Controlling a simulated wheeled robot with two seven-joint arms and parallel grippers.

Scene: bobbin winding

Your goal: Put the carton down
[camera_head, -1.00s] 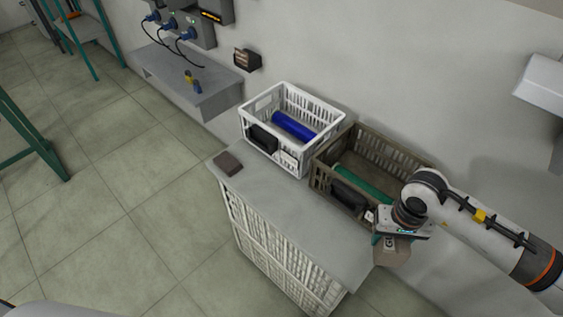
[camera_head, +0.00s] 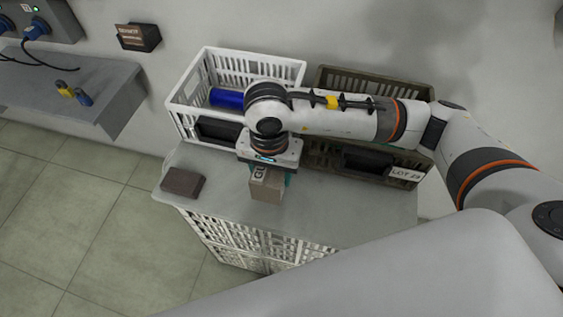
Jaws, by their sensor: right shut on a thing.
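A small brown-grey carton (camera_head: 267,188) is held in my right gripper (camera_head: 266,172), which is shut on it. I cannot tell whether the carton touches the top. My right arm reaches in from the right and hides part of both crates behind it. My left gripper is not in view.
A white crate (camera_head: 186,112) with a blue roll (camera_head: 227,98) stands at the back left. A brown-olive crate (camera_head: 408,92) labelled LOT stands at the back right. A dark brown block (camera_head: 183,183) lies on the left end. Wall shelf (camera_head: 118,97) is left.

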